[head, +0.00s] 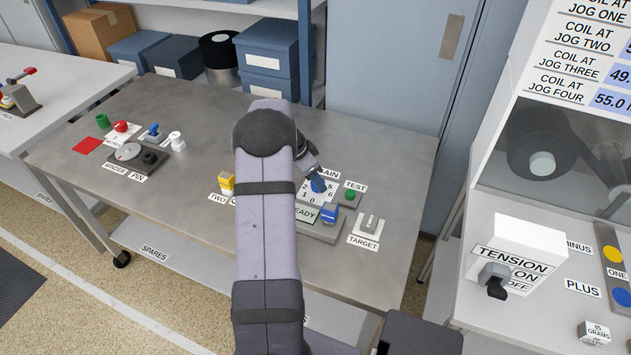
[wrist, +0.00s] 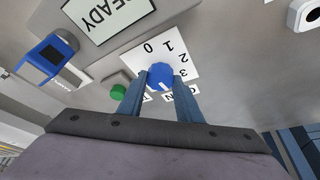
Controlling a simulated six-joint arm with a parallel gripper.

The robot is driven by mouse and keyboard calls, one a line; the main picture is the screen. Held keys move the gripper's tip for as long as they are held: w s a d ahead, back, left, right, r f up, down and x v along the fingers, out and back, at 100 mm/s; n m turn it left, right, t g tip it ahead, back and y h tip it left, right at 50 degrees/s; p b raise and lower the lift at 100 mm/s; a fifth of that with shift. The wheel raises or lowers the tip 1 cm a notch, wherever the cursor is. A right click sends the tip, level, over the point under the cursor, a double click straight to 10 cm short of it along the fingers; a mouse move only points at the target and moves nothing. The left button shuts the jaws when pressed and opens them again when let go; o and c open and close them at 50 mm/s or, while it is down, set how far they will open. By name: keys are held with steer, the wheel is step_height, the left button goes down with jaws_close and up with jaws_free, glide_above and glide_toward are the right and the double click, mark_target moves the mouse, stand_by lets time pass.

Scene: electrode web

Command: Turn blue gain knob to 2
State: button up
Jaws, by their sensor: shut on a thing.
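The blue gain knob (head: 318,184) stands on a white dial plate with printed numbers on the bench. It also shows in the wrist view (wrist: 160,75), with 0, 1, 2 and 3 around its edge. My gripper (wrist: 160,80) is shut on the knob, one finger on each side. In the head view my gripper (head: 315,175) reaches down to the knob, and my arm hides part of the panel. A small pale mark shows on the knob's near side in the wrist view; I cannot tell which number it points to.
Beside the dial are a green TEST button (head: 350,194), a blue block-shaped part (head: 329,213) and a READY display (wrist: 110,15). A TARGET plate (head: 367,225) lies to the right. A yellow part (head: 227,182) stands left of my arm. Blue boxes (head: 268,50) stand behind.

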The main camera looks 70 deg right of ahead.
steer(key=shift+n+t+b, duration=0.5)
steer(key=shift+n+b, duration=0.15)
steer(key=shift+n, duration=0.55)
steer(key=shift+s+a+n+t+h, duration=0.15)
steer(key=shift+n+t+h, duration=0.2)
steer(key=shift+n, duration=0.55)
steer(key=n+t+p, duration=0.1)
steer(key=n+p, duration=0.1)
steer(key=n, duration=0.1)
steer(key=shift+s+r, duration=0.1)
steer(key=shift+r, duration=0.1)
steer(key=n+t+p, duration=0.1)
steer(key=n+p, duration=0.1)
steer(key=n, duration=0.1)
steer(key=shift+s+f, duration=0.1)
steer(key=n+b, duration=0.1)
steer(key=n+t+b, duration=0.1)
steer(key=n+b, duration=0.1)
steer(key=shift+d+f+t, duration=0.2)
steer(key=shift+f+t, duration=0.05)
steer(key=shift+f, duration=0.05)
steer(key=n+y+b, duration=0.1)
steer(key=n+b, duration=0.2)
steer(key=b, duration=0.1)
steer(key=shift+s+r+t, duration=0.1)
steer(key=shift+s+t, duration=0.05)
steer(key=shift+t, duration=0.25)
steer(key=shift+r, duration=0.1)
steer(key=o, duration=1)
